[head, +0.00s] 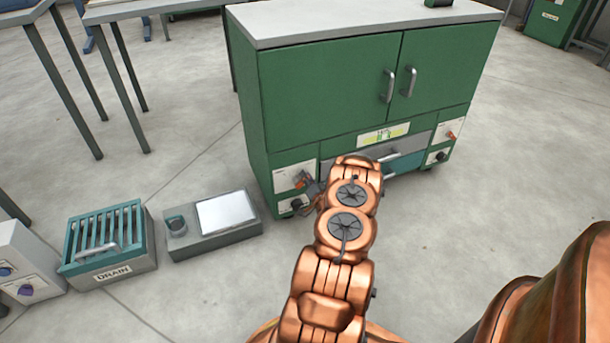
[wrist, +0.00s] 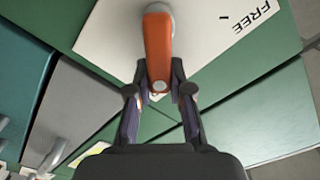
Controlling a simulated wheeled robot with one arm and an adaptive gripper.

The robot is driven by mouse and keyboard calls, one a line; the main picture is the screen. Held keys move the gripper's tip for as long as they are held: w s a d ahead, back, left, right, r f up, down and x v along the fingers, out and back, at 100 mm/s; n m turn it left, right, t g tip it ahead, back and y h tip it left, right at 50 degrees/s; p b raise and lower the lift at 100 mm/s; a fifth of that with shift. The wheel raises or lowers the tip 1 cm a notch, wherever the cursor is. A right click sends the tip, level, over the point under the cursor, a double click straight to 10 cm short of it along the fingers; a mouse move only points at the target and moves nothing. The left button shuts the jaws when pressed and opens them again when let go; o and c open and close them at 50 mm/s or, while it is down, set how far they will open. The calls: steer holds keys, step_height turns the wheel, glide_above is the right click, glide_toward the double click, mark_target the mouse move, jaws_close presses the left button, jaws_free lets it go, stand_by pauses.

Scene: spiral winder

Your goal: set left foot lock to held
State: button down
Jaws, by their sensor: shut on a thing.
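The left foot lock is an orange lever (wrist: 158,55) on a grey round pivot, mounted on a white plate (wrist: 210,28). The plate carries the word FREE to the right of the lever in the wrist view. In the head view the plate (head: 285,180) is on the lower left front of the green cabinet. My gripper (wrist: 158,92) has its two fingers on either side of the lever's free end and is shut on it. In the head view my gripper (head: 310,188) is at this plate, and my arm partly hides the area. Any other word on the plate is not visible.
The cabinet (head: 325,100) has two doors and drawers. A matching right lever (head: 451,135) is at its lower right. A black knob (head: 297,204) is below the left plate. A grey tray unit (head: 215,242) and a DRAIN box (head: 125,273) stand on the floor at left.

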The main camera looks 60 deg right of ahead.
steer(key=shift+f, duration=0.1)
steer(key=c, duration=1)
jaws_free()
steer(key=shift+c, duration=0.2)
steer(key=v, duration=1.2)
steer(key=shift+w+d, duration=0.1)
